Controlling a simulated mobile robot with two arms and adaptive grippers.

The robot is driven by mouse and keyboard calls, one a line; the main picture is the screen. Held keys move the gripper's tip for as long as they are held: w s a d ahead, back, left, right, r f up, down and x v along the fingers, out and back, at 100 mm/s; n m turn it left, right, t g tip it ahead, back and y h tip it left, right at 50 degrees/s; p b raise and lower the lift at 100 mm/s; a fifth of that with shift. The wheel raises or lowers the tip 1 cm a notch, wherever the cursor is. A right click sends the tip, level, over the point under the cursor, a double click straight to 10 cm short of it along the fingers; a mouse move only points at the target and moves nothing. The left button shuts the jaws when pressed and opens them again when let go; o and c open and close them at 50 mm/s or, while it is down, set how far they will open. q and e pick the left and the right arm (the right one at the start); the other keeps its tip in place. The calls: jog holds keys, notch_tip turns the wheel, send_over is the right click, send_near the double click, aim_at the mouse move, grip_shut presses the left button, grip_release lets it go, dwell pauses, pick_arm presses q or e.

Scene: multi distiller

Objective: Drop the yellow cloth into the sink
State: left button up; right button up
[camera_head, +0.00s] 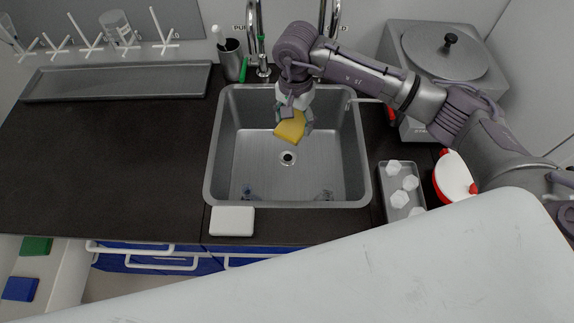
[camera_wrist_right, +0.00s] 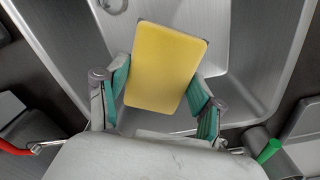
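The yellow cloth (camera_head: 290,127) is a flat, sponge-like rectangle over the back half of the grey metal sink (camera_head: 250,165). My right gripper (camera_head: 296,118) reaches in from above, with a finger on either side of the cloth. In the right wrist view the cloth (camera_wrist_right: 165,68) lies between the green finger pads, which touch its two side edges, so the right gripper (camera_wrist_right: 160,92) is shut on it. The sink floor with its drain (camera_head: 288,157) shows below. The exact height of the cloth above it is hard to tell. My left gripper is not in view.
Taps (camera_head: 262,50) stand behind the sink, beside a cup with brushes (camera_head: 232,60). A white block (camera_head: 232,221) lies at the front edge. A tray with several white pieces (camera_head: 402,190) and a red-and-white container (camera_head: 455,178) are at right.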

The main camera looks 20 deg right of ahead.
jog(key=o, duration=0.5)
jog(key=shift+r, duration=0.1)
notch_tip(320, 180, up, 12)
dwell(0.4)
jog(key=shift+s, duration=0.1)
